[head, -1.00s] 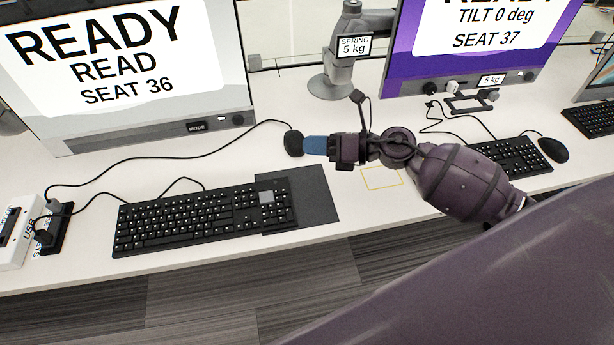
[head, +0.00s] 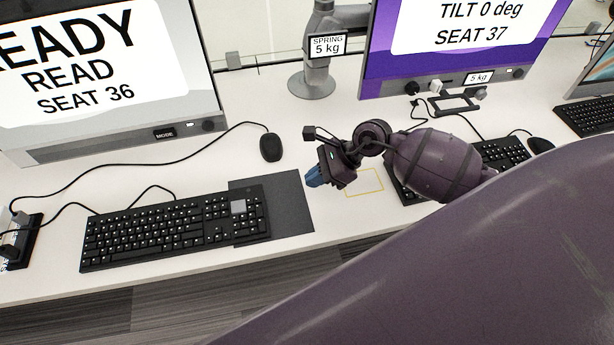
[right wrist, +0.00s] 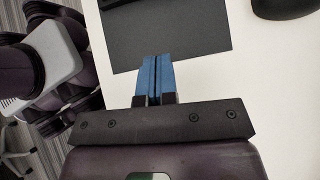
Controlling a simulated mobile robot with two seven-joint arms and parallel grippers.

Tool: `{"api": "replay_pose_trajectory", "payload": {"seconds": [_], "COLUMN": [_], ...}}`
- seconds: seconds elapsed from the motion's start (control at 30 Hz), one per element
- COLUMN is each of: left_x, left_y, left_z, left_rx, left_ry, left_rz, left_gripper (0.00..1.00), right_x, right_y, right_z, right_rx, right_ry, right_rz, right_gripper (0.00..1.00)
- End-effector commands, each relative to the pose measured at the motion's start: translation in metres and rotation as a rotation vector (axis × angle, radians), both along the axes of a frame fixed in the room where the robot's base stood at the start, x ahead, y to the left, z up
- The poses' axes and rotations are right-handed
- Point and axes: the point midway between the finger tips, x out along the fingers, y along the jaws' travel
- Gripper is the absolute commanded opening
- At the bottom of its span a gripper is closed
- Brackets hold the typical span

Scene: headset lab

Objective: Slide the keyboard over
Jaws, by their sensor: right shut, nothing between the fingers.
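The black keyboard (head: 165,231) lies on the white desk in front of the Seat 36 monitor. Its right end rests over part of a dark grey mat (head: 288,205). My right gripper (head: 315,177) is shut and empty, its blue fingertips just right of the mat and clear of the keyboard. In the right wrist view the two blue fingers (right wrist: 155,78) are together, with their tips by the near edge of the mat (right wrist: 170,35). A corner of a black thing shows at the top there. My left gripper is not in view.
A black mouse (head: 271,147) sits behind the mat, its cable running left across the desk. A yellow outlined rectangle (head: 365,183) is right of my gripper. A second keyboard (head: 500,152) is partly behind my arm. The desk's front edge is close to the keyboard.

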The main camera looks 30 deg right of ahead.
Motion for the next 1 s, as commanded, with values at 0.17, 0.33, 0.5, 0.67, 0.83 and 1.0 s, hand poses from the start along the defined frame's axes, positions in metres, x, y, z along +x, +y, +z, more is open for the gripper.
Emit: {"api": "replay_pose_trajectory", "payload": {"seconds": [0.17,0.33,0.5,0.67,0.83,1.0], "left_x": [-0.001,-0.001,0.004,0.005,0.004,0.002], "left_y": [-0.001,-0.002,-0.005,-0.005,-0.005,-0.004], "left_z": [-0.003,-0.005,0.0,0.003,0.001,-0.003], "left_rx": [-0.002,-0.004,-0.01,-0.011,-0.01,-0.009], "left_ry": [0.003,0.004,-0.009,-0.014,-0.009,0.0], "left_rz": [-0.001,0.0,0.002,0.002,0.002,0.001], "left_gripper": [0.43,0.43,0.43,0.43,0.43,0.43], "right_x": [0.008,0.015,0.023,0.029,0.032,0.033], "right_y": [0.023,0.042,0.064,0.081,0.089,0.09], "right_z": [-0.023,-0.045,-0.055,-0.055,-0.055,-0.055], "right_rx": [0.005,0.005,0.007,0.004,0.003,0.002], "right_ry": [0.003,0.003,-0.002,0.001,0.0,0.001], "right_rz": [-0.001,-0.003,-0.001,-0.002,-0.003,-0.003], "right_gripper": [0.0,0.0,0.0,0.0,0.0,0.0]}}
